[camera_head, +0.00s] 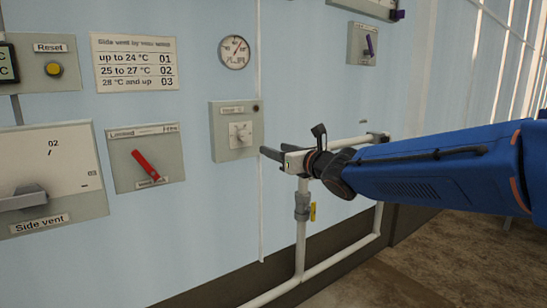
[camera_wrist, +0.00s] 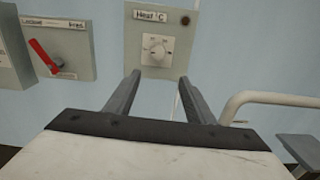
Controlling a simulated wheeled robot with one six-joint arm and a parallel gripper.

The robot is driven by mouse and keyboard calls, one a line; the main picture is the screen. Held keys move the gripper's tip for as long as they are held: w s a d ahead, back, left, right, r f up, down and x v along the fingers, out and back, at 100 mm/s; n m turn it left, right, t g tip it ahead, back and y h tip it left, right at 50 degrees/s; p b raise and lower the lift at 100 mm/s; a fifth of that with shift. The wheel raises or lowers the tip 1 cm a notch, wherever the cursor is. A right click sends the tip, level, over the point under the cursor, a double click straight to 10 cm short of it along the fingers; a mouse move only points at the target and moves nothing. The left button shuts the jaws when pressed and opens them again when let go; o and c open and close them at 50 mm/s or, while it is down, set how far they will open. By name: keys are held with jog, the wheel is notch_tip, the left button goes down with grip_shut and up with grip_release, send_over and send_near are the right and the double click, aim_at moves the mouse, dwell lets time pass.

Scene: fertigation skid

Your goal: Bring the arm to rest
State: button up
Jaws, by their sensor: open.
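My gripper (camera_head: 272,153) is at the end of my blue arm, which reaches in from the right in the head view. In the wrist view my gripper (camera_wrist: 158,85) shows two dark fingers spread apart with nothing between them. The fingers point toward the wall, at a grey box with a white dial (camera_head: 240,134) labelled "Heat °C". In the wrist view the dial (camera_wrist: 157,46) lies just beyond and above the fingertips. I see no contact between the fingers and the box. The gripper's far finger and wrist are partly hidden in the head view.
A red lever (camera_head: 146,166) sits on a box left of the dial. Further left are the side vent panel (camera_head: 60,165) and a reset button (camera_head: 54,69). A gauge (camera_head: 234,52) and purple switch (camera_head: 369,45) are higher. White pipes (camera_head: 301,245) with a yellow-handled valve run below my gripper.

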jog(key=s+d+f+m+g+h, duration=0.1)
jog(key=s+d+f+m+h, duration=0.4)
jog(key=d+m, duration=0.55)
jog(key=s+d+f+m+g+h, duration=0.2)
jog(key=s+d+f+m+h, duration=0.2)
jog(key=s+d+f+m, duration=0.5)
jog(key=s+d+f+m+g, duration=0.3)
jog(key=s+f+m, duration=0.4)
jog(key=s+m, duration=0.4)
jog(key=s+d+f+m+g, duration=0.3)
jog(key=s+f+m, duration=0.4)
jog(key=s+m, duration=0.5)
jog(key=shift+s+d+g+h, duration=0.2)
jog(key=shift+s+g+h, duration=0.1)
jog(key=shift+s+g, duration=0.35)
